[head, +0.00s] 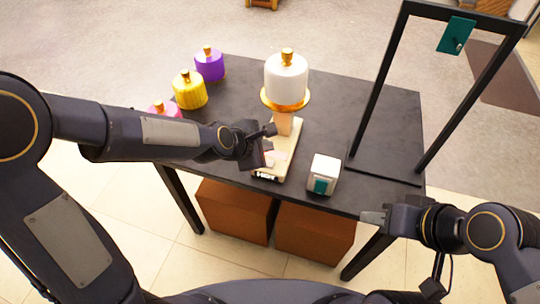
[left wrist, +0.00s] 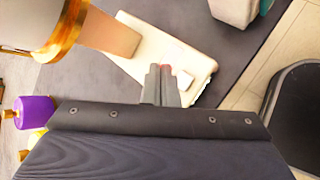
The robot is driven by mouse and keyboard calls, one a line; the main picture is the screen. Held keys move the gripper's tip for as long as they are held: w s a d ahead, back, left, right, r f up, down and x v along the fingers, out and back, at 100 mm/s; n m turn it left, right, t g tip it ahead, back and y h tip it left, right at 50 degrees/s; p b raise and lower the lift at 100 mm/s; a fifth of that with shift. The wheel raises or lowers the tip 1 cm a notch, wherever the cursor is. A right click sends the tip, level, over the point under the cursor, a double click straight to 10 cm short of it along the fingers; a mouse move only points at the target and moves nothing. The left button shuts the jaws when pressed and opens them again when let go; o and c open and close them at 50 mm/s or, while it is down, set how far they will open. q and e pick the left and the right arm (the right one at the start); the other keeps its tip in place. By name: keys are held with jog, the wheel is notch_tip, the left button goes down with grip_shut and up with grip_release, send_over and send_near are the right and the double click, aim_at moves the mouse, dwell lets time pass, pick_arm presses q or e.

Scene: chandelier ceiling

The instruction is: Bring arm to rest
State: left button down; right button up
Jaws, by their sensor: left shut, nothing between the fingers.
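My left gripper (head: 262,150) reaches in from the left over the dark table (head: 225,135). It is shut and empty, above or beside the cream scale (head: 292,152). In the left wrist view its closed fingers (left wrist: 161,82) overlap the scale (left wrist: 190,65); contact cannot be judged. My right gripper (head: 374,217) is low at the right, by the table's front edge. I see nothing held in it, but its finger gap is not clear.
A white canister on a gold-rimmed stand (head: 285,100) stands upright close to my left gripper. Purple (head: 209,66), yellow (head: 189,92) and pink (head: 164,110) canisters line the left side. A white box (head: 324,172) and black frame (head: 378,80) stand right. Brown boxes (head: 235,208) sit below.

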pick_arm(q)
jog(key=shift+r+p, duration=0.35)
jog(key=shift+r, duration=0.35)
pick_arm(e)
jog(key=shift+r, duration=0.6)
pick_arm(q)
jog(key=shift+f, duration=0.1)
jog(key=s+a+r+m+p, duration=0.2)
jog(key=s+a+r+m, duration=0.65)
jog(key=a, duration=0.35)
jog(key=s+a+m+y, duration=0.1)
jog(key=s+a+m, duration=0.3)
jog(key=s, duration=0.3)
jog(key=s+a+r+m+g+y, duration=0.1)
jog(key=s+a+m, duration=0.2)
jog(key=s, duration=0.4)
jog(key=shift+s+a+r+m+p, duration=0.25)
jog(key=shift+s+a+m+p, duration=0.15)
jog(key=shift+m, duration=0.35)
pick_arm(e)
notch_tip(320, 180, up, 3)
jog(key=shift+r, duration=0.1)
